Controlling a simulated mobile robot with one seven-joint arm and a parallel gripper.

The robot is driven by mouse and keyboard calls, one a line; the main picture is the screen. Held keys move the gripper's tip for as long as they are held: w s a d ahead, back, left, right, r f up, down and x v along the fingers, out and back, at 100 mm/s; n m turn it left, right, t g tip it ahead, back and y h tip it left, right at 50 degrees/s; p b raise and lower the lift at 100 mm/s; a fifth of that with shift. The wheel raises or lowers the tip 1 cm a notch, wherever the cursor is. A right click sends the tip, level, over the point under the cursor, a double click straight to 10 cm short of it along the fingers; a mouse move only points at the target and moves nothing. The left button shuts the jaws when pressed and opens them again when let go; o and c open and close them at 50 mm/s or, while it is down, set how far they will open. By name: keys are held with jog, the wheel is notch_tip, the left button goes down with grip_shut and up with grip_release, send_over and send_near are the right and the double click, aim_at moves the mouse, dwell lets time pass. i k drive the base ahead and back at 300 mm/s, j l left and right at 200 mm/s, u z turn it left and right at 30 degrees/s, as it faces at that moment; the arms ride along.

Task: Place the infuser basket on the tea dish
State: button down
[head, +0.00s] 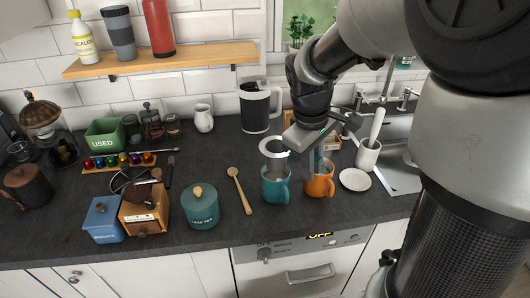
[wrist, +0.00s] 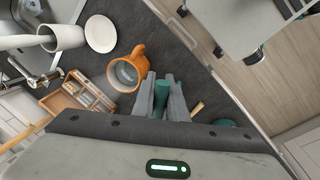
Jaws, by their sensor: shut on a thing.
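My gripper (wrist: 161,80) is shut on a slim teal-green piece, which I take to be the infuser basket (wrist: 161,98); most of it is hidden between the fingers. In the head view my gripper (head: 315,163) is over the worktop, close to the orange mug. The tea dish (head: 355,179) is a small round white dish lying flat and empty, right of the orange mug (head: 319,181). The tea dish also shows in the wrist view (wrist: 100,33), up and left of my fingers. A teal mug (head: 275,186) stands left of the orange one.
A white holder with a pale utensil (head: 368,156) stands just behind the tea dish, near the sink (head: 402,178). A pale ring (head: 273,147) shows behind the teal mug. A wooden spoon (head: 240,190) and teal canister (head: 201,208) are farther left.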

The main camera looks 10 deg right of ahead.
aim_at(368, 187)
jog(key=l, duration=0.65)
jog(key=i+l, duration=0.1)
jog(key=l, duration=0.5)
